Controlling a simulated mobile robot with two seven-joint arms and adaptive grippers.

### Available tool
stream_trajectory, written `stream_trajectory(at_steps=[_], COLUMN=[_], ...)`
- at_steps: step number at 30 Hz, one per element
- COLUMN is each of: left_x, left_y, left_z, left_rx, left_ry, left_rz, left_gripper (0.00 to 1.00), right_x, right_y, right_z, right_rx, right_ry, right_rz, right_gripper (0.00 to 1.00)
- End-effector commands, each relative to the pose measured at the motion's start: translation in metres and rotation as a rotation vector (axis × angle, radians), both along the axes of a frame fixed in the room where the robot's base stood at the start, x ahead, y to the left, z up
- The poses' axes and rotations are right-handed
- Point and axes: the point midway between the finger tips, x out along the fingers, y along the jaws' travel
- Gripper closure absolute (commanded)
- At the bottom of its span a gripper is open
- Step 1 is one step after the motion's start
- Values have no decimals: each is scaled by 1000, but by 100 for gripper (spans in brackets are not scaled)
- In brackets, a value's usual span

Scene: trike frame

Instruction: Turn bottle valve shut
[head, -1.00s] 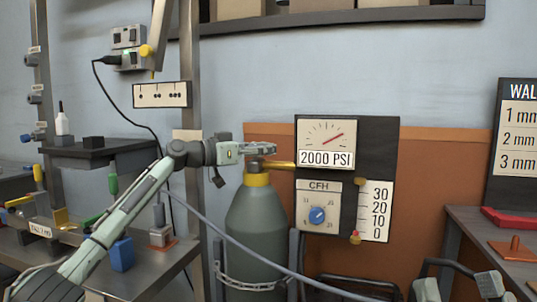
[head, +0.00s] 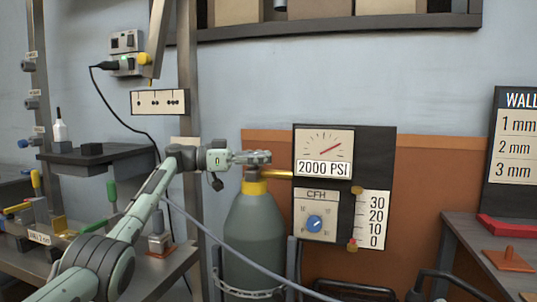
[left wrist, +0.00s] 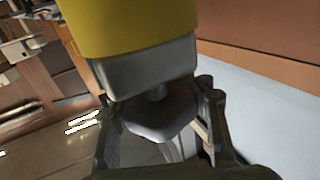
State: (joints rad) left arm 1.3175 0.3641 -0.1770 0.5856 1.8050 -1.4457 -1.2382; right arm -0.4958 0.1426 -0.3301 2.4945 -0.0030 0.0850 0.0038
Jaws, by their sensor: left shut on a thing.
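The grey gas bottle (head: 254,228) stands upright with a yellow collar (head: 254,188), which also shows in the left wrist view (left wrist: 130,25). My left gripper (head: 258,157) is at the bottle's top. In the left wrist view, the grey bottle valve knob (left wrist: 158,116) sits between the fingers of the left gripper (left wrist: 160,122), below a grey valve block (left wrist: 145,70). The gripper is shut on the knob. In the head view the fingers hide most of the knob. The pressure gauge (head: 325,145) has a red needle pointing up right above "2000 PSI". No right gripper fingertips show.
A brass pipe (head: 282,174) runs from the bottle top to the gauge panel (head: 374,150). A flow meter (head: 316,215) with a blue knob is below the gauge. A grey hose (head: 225,236) crosses before the bottle. A steel post (head: 188,90) stands left; a bench (head: 470,240) is right.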

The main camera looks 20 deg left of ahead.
Motion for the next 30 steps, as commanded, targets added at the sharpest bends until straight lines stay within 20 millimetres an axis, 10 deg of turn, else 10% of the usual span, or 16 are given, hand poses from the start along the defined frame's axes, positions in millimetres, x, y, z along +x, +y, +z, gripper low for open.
stream_trajectory(at_steps=[14,15,21,30], left_x=[0,0,0,0], left_y=[0,0,0,0], left_z=[1,1,1,0], left_rx=[1,1,1,1], left_ry=[-3,-3,-2,-1], left_rz=[-7,-7,-7,-7], left_gripper=[92,58,34,31], right_x=[1,1,1,1], right_y=[1,1,1,1], right_z=[-2,-2,-2,-3], right_rx=[-6,-6,-6,-6], right_ry=[17,17,16,17], right_rz=[2,2,2,1], right_gripper=[48,48,48,48])
